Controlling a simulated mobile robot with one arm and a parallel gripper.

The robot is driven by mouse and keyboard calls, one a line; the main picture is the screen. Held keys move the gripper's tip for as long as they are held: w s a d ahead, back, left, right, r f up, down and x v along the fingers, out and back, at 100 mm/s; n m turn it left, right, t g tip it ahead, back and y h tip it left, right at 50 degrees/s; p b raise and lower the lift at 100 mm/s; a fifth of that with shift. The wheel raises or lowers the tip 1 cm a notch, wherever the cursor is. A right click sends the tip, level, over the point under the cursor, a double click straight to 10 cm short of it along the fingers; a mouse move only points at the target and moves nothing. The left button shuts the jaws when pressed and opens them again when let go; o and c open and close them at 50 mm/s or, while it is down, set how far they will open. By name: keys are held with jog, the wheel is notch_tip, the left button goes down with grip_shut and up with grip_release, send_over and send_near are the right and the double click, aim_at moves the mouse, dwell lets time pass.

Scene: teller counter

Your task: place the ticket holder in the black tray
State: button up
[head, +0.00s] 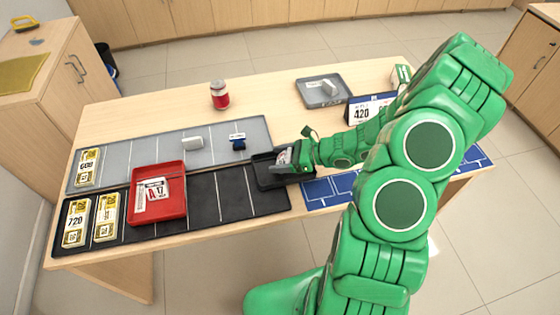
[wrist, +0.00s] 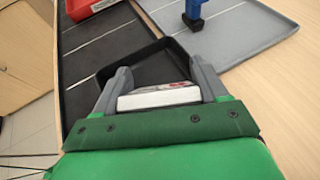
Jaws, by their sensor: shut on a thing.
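My gripper (head: 291,159) is shut on a small white piece with red and dark print, which I take to be the ticket holder (head: 283,157). In the wrist view the ticket holder (wrist: 158,97) lies crosswise between the two grey fingers (wrist: 160,90). The small black tray (head: 264,183) sits at the right end of the long black mat. My gripper and the holder are over the tray's right part. The tray (wrist: 128,68) also shows just beyond the fingers in the wrist view. I cannot tell whether the holder touches the tray floor.
A white block (head: 192,143) and a blue item (head: 238,142) are on the grey mat (head: 150,146). A red jar (head: 220,96) stands behind.

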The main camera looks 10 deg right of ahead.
jog(key=shift+f, duration=0.75)
jog(key=shift+f, duration=0.25)
jog(key=o, duration=0.8)
jog(key=shift+r, duration=0.1)
